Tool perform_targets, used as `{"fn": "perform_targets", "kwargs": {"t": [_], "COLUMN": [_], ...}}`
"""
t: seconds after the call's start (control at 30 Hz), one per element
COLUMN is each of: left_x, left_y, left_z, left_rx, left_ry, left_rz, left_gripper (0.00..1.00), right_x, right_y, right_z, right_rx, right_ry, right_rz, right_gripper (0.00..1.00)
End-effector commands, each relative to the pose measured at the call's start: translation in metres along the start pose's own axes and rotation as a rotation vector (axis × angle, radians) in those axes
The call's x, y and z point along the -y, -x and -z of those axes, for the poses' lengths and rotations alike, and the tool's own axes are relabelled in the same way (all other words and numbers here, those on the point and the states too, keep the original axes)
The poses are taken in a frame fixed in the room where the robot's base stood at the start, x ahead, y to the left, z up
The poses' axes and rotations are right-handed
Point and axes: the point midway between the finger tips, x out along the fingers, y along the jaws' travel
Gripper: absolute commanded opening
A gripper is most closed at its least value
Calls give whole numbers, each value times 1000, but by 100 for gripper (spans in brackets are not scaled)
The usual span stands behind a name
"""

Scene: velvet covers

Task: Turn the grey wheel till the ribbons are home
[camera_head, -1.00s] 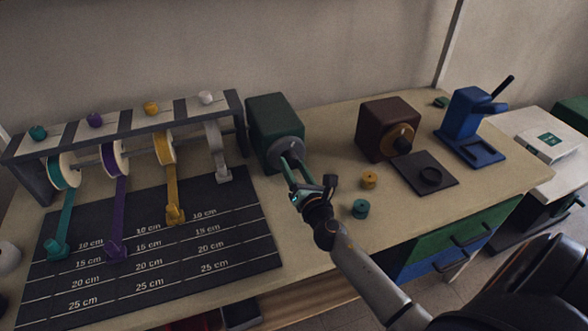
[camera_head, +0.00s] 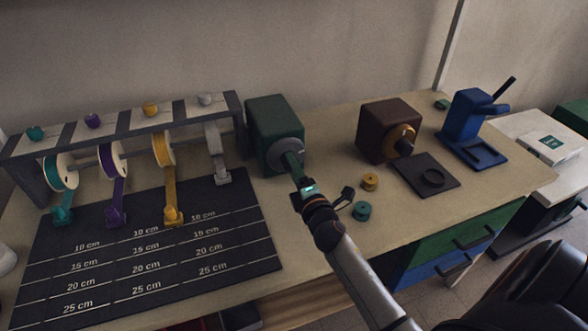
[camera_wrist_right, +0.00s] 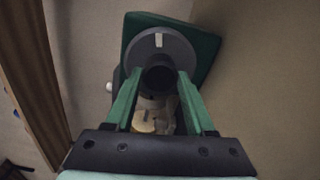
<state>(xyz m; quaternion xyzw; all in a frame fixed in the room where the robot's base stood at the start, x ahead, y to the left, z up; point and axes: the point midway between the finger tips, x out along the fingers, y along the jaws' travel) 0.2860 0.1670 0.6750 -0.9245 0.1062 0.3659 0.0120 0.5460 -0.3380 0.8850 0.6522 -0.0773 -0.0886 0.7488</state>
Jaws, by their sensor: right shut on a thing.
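The grey wheel (camera_head: 283,151) sits on the front of a green box (camera_head: 272,108). My right gripper (camera_head: 293,165) is shut on the wheel's dark knob (camera_wrist_right: 159,77), with the green fingers on either side of it in the wrist view. The wheel's disc (camera_wrist_right: 160,45) shows a pale mark at its top. Four reels hang in a rack to the left. The teal ribbon (camera_head: 64,203), purple ribbon (camera_head: 116,200) and yellow ribbon (camera_head: 171,195) end near the mat's upper part. The white ribbon (camera_head: 219,168) ends higher, at the mat's top edge. My left gripper is out of view.
A dark mat (camera_head: 200,262) with centimetre lines lies under the ribbons. A brown box (camera_head: 383,128), a dark plate (camera_head: 442,187) and a blue press (camera_head: 466,120) stand to the right. A yellow spool (camera_head: 370,182) and a teal spool (camera_head: 361,211) lie near my right arm.

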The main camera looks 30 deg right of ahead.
Motion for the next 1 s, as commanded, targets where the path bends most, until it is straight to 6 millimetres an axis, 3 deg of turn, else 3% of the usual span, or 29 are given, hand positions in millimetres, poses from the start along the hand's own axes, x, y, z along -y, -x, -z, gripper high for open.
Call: {"fn": "perform_targets", "kwargs": {"t": [0.5,1.0], "left_x": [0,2], "left_y": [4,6], "left_z": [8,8], "left_rx": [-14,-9], "left_ry": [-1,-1], "left_rz": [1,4], "left_gripper": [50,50], "right_x": [0,0], "right_y": [0,0], "right_z": [0,0], "right_rx": [1,0], "right_ry": [-442,-614], "right_rz": [2,1], "right_gripper": [0,0]}}
